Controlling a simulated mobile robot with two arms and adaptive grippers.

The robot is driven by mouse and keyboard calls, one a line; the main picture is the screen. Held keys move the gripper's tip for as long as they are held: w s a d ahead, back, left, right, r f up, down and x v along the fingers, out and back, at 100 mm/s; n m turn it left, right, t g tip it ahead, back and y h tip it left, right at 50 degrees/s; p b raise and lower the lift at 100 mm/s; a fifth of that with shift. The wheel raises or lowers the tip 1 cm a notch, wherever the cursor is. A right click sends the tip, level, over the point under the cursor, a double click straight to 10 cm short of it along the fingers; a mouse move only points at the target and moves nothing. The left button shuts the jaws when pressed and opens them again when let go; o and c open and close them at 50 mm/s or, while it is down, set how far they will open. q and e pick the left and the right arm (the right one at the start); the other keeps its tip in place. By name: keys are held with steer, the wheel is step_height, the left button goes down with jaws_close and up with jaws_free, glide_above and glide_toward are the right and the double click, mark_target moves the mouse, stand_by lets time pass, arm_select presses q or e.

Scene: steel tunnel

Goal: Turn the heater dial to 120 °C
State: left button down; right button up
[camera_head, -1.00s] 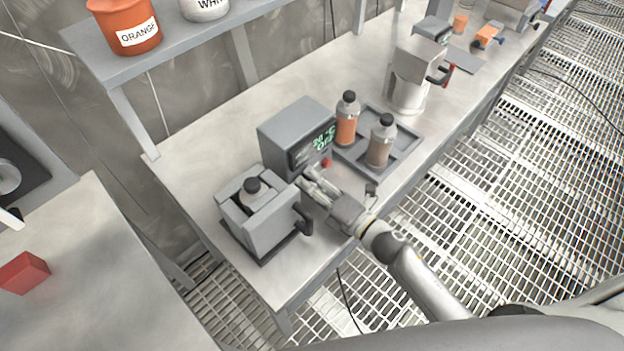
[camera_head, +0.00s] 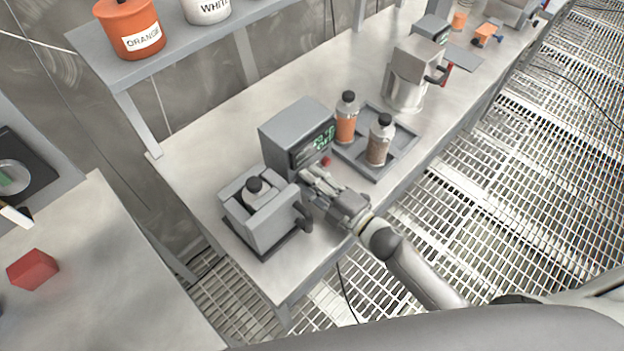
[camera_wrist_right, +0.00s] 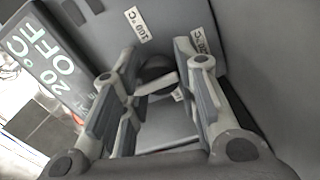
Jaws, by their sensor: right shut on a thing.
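The heater (camera_head: 292,130) is a grey box on the steel bench, with a lit green display (camera_head: 318,142). In the right wrist view the display (camera_wrist_right: 55,65) reads 20 °C and OFF. The dark round dial (camera_wrist_right: 156,68) with a pale bar sits on the heater front, partly hidden by the fingers. My right gripper (camera_head: 307,177) is at the heater front; its fingers in the wrist view (camera_wrist_right: 152,85) are shut on the dial from both sides. A label (camera_wrist_right: 137,25) beside the dial reads 100 °C; a second label (camera_wrist_right: 199,40) is partly hidden. My left gripper is not in view.
A grey handled unit (camera_head: 262,215) holding a black-capped bottle stands close left of my right gripper. A red button (camera_head: 326,161) is on the heater front. A tray (camera_head: 405,142) with an orange bottle (camera_head: 346,120) and a brown bottle (camera_head: 379,143) stands to the right.

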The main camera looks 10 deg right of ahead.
stand_by(0.3)
steer(key=o, duration=1)
steer(key=shift+s+d, duration=0.1)
steer(key=v, duration=1.1)
steer(key=shift+s+d, duration=0.25)
steer(key=shift+s, duration=0.05)
steer(key=shift+s, duration=0.1)
